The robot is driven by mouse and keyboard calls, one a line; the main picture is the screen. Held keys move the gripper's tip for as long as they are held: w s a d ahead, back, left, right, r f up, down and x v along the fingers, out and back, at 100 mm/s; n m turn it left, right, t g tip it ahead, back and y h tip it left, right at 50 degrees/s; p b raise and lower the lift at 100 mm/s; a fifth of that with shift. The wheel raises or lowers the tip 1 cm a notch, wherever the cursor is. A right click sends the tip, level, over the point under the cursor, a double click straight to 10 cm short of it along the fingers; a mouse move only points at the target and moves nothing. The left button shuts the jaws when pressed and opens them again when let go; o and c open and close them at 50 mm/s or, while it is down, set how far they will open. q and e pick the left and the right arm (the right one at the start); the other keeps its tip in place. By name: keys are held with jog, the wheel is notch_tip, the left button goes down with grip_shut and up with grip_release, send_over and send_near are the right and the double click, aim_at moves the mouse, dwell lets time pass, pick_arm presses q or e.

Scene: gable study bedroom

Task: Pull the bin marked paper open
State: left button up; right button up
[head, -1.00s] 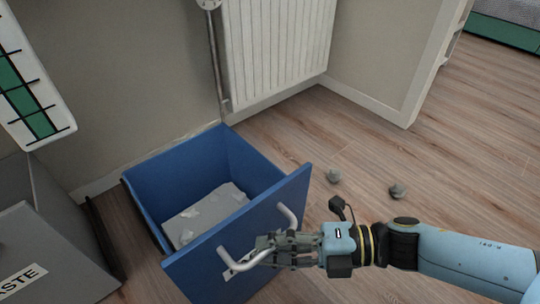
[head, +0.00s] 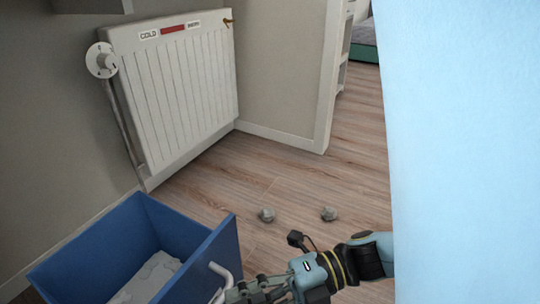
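The blue bin (head: 90,246) is pulled out at the lower left, with its inside showing and crumpled grey-white paper (head: 150,277) at the bottom. The outer face of its front panel is turned away, so I see no marking on it. Its pale bar handle (head: 222,272) shows at the bottom edge, partly cut off. My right gripper (head: 238,293) is at the handle, its fingers overlapping the bar in the picture. I cannot tell whether they are closed on it. My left gripper is not in view.
Two crumpled grey balls (head: 266,215) (head: 329,213) lie on the wooden floor beyond my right gripper. A white radiator (head: 185,95) with a valve knob (head: 100,60) stands behind the bin. A doorway opens at the back right. A large pale blue surface blocks the right side.

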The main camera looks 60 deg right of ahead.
jog(key=v, duration=0.6)
jog(key=shift+s+d, duration=0.25)
jog(key=shift+r, duration=0.1)
